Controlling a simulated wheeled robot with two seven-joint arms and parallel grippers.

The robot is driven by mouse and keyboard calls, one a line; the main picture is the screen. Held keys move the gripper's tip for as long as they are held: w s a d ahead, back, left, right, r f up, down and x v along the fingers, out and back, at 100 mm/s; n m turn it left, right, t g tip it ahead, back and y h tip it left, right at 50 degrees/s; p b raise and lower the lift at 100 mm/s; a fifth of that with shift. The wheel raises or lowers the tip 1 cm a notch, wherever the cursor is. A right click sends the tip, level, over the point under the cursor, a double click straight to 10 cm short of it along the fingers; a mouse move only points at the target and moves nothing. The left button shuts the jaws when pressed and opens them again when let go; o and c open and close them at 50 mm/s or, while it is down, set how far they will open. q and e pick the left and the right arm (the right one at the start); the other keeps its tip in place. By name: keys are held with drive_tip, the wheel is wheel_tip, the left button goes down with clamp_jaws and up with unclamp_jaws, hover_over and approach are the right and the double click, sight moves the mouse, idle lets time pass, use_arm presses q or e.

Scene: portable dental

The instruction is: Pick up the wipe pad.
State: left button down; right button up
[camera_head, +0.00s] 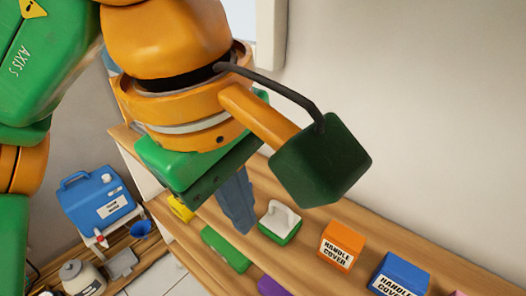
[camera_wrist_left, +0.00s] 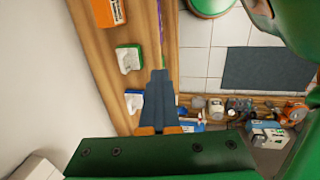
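No thing in view is labelled as a wipe pad, and I cannot tell for sure which one it is. A green block with a white rounded top (camera_head: 280,222) stands on the wooden shelf, right of my left gripper in the head view; it also shows in the wrist view (camera_wrist_left: 129,59). A similar blue block with a white top (camera_wrist_left: 133,101) shows left of the fingers in the wrist view. My left gripper (camera_head: 241,226) points down over the shelf; its grey-blue fingers (camera_wrist_left: 160,75) look together, with nothing visible between them. My right gripper is out of view.
Orange (camera_head: 342,246) and blue (camera_head: 398,274) handle cover boxes stand right along the shelf. A flat green box (camera_head: 226,249), a yellow item (camera_head: 181,209) and a purple item (camera_head: 272,287) lie nearer. A blue jug (camera_head: 97,200) is lower left. A wall (camera_head: 420,130) runs behind.

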use_arm(q)
drive_tip(key=c, duration=1)
unclamp_jaws()
drive_tip(key=shift+s+r, duration=0.1)
drive_tip(key=shift+s, duration=0.05)
drive_tip(key=shift+c, duration=0.2)
drive_tip(key=o, duration=0.7)
